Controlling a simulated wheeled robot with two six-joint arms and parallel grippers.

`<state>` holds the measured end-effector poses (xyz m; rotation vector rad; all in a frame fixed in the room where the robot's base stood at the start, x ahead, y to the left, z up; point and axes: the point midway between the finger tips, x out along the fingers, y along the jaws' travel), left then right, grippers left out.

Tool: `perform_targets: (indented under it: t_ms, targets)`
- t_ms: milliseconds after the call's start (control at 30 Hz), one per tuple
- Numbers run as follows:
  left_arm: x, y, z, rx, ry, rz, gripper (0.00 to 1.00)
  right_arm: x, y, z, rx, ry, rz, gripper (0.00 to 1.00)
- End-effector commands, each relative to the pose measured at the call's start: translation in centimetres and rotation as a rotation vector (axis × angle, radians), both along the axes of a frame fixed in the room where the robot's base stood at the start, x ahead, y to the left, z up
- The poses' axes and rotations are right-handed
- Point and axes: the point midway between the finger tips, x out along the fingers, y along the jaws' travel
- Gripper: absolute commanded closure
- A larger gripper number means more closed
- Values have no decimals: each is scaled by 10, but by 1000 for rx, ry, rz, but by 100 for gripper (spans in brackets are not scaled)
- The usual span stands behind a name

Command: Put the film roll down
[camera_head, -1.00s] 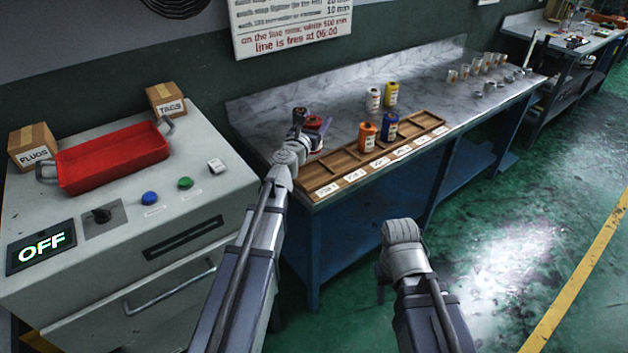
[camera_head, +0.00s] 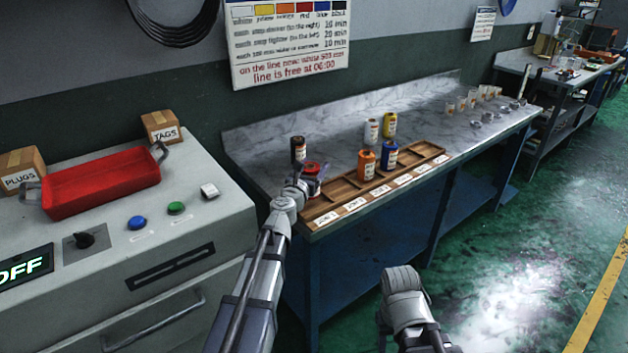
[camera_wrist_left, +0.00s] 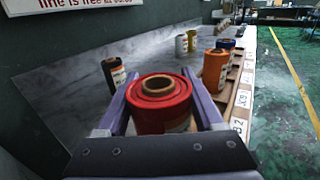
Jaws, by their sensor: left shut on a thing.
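The red film roll (camera_head: 313,169) is upright between the fingers of my left gripper (camera_head: 313,184), at the near left end of the wooden tray (camera_head: 350,190). In the left wrist view the purple fingers of my left gripper (camera_wrist_left: 160,105) are on both sides of the red roll (camera_wrist_left: 162,92). The roll's underside is hidden, so I cannot tell whether it touches the tray. An orange roll (camera_head: 366,165) and a blue roll (camera_head: 389,160) stand at the tray. My right gripper (camera_head: 400,285) hangs low before the bench; its fingers are hidden.
A black roll (camera_head: 298,149) stands close behind the red one. A white roll (camera_head: 371,132) and a yellow roll (camera_head: 390,124) stand farther back on the marble bench (camera_head: 340,127). Several small cups are at its far end. A machine with a red tray (camera_head: 100,186) is left.

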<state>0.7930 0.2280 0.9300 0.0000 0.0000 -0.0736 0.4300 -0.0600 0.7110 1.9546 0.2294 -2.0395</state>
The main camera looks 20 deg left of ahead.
Motion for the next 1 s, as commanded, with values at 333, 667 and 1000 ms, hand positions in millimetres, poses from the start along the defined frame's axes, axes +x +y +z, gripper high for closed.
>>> perform_targets:
  t_ms: [333, 667, 1000]
  targets:
    - [0, 0, -35, 0, 0, 0, 98, 0, 0, -35, 0, 0, 0, 50]
    - [0, 0, -37, 0, 0, 0, 98, 0, 0, -37, 0, 0, 0, 50]
    - [0, 0, -36, 0, 0, 0, 1, 0, 0, -36, 0, 0, 0, 50]
